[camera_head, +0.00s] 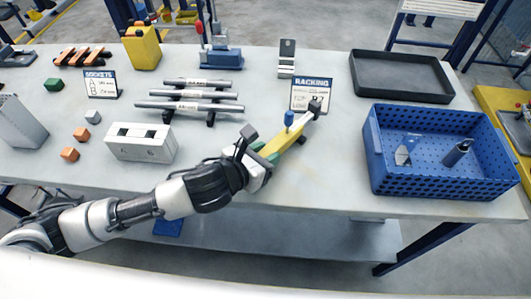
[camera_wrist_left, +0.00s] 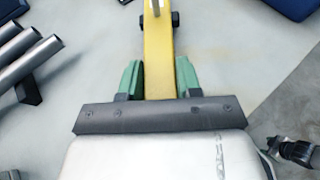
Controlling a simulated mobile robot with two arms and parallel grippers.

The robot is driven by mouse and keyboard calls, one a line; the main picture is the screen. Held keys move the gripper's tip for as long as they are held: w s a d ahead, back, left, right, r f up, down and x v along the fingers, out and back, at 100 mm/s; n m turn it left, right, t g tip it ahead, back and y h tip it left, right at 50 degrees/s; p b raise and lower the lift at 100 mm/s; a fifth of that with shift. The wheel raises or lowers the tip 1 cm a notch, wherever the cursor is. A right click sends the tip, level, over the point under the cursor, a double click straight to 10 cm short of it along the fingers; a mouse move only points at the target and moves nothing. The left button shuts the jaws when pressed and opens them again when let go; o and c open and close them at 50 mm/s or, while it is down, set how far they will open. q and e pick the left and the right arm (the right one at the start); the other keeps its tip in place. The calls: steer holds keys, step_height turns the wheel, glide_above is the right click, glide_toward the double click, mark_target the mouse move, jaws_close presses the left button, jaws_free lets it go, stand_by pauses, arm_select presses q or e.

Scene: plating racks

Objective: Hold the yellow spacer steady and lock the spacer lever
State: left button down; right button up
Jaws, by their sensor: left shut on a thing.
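The yellow spacer (camera_head: 278,143) is a long bar lying at a slant on the table beside the racking sign. In the left wrist view the yellow spacer (camera_wrist_left: 158,50) runs straight away from me. My left gripper (camera_head: 268,154) is shut on its near end, with one green finger on each side in the left wrist view (camera_wrist_left: 158,80). A blue-topped post (camera_head: 289,119) and a grey-tipped part (camera_head: 313,108) stand at its far end. I cannot tell which is the lever or whether it is locked.
A blue perforated crate (camera_head: 385,180) holding small items stands to the right, below a black tray (camera_head: 367,68). The racking sign (camera_head: 312,92) is just behind the spacer. Grey bars on a rack (camera_head: 190,107) and a white block (camera_head: 140,153) are left. Bare table lies between spacer and crate.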

arm_select(q)
steer(key=shift+f, duration=0.55)
steer(key=c, duration=0.8)
jaws_free()
jaws_close()
stand_by(0.6)
